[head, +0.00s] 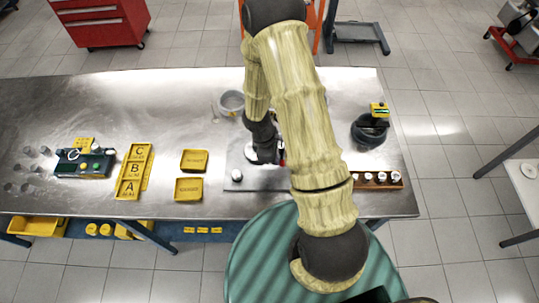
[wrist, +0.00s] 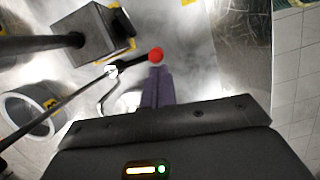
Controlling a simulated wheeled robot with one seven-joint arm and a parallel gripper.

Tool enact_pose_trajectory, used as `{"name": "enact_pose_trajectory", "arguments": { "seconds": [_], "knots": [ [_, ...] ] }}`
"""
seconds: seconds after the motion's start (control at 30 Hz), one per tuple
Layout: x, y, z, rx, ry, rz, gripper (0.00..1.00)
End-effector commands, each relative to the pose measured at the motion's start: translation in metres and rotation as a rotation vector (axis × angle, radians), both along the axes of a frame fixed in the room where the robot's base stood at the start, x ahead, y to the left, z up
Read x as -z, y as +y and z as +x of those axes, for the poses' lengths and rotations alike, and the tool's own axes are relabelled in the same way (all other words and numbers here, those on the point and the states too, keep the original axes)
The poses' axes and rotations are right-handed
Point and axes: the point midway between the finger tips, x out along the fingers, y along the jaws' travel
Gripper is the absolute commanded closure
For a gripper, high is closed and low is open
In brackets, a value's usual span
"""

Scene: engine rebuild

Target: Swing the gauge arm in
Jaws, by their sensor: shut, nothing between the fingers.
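The gauge arm (wrist: 82,87) shows in the wrist view as a thin dark rod running from the lower left up to a red ball tip (wrist: 155,55). My gripper (wrist: 158,72) is shut and empty, its purple fingers pointing at the red ball. The fingertips are right by the ball; I cannot tell whether they touch it. A dark grey block (wrist: 98,35) with a dark bar and yellow marks stands at the upper left. In the head view my arm hides most of the gauge, and only a little red shows beside my gripper.
A grey plate (head: 240,178) lies under my arm on the steel bench (head: 90,100). A grey ring-shaped bowl (head: 231,101) stands behind it. Yellow trays (head: 189,189) and lettered A, B, C bins (head: 134,172) are left. A dark round fixture (head: 369,132) and a brown rack (head: 378,180) are right.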

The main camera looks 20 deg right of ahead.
Motion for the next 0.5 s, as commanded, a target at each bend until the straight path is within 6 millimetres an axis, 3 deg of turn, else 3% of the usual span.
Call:
{"name": "enact_pose_trajectory", "arguments": {
  "seconds": [0.17,0.5],
  "knots": [
    [-0.010,0.002,0.001,0.000,0.000,0.000,1.00],
    [-0.050,0.009,0.004,0.001,0.000,0.000,1.00]
  ]
}}
